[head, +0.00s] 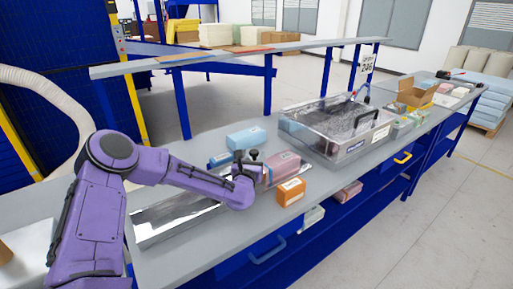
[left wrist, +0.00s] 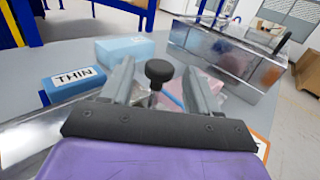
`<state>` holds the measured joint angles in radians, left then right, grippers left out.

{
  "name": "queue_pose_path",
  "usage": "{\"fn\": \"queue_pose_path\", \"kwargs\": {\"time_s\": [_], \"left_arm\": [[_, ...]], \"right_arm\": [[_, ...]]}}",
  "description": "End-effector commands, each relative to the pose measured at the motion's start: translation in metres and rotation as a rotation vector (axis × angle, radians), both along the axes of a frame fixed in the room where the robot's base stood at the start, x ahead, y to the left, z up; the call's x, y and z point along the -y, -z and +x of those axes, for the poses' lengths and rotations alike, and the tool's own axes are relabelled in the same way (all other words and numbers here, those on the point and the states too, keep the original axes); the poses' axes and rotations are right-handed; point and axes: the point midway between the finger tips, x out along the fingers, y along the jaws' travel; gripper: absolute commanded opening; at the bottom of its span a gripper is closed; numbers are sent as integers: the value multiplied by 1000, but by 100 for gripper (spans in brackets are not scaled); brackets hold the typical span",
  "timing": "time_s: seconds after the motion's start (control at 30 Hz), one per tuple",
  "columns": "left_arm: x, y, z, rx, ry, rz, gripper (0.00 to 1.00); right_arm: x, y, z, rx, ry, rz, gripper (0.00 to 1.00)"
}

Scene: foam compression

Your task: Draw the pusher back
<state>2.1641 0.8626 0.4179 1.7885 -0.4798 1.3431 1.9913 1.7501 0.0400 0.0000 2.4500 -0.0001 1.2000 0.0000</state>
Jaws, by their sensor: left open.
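The pusher shows as a black round knob (left wrist: 158,70) on a short stem in the left wrist view. In the head view its knob (head: 254,154) is small and partly crowded by my gripper. My left gripper (left wrist: 160,82) is open, with one finger on each side of the knob and stem as seen there. I cannot tell whether either finger touches it. In the head view my left gripper (head: 245,168) is over the shiny metal trough (head: 180,212). A pink foam block (head: 284,166) lies just beyond the knob, with clear wrapping around it. My right gripper is not in view.
A dark blue box marked THIN (left wrist: 72,82) and a light blue block (head: 247,138) lie behind the trough. An orange box (head: 291,191) sits in front. A clear-lidded case (head: 338,128) stands to the right. A raised shelf (head: 230,52) runs along the back.

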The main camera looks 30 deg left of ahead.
Motion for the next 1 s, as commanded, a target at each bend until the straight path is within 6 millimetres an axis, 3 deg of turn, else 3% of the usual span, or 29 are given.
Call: {"fn": "queue_pose_path", "kwargs": {"time_s": [0.1,0.23,0.6,0.8,1.0], "left_arm": [[-9,-3,24,-2,1,3,60],[-16,-2,41,-2,2,4,60],[-18,0,50,-1,4,0,60],[-18,0,50,0,4,0,0],[-15,1,49,0,10,0,0]], "right_arm": [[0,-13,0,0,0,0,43],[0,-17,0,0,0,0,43],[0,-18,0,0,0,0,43],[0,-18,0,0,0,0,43],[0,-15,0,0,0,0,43]]}}
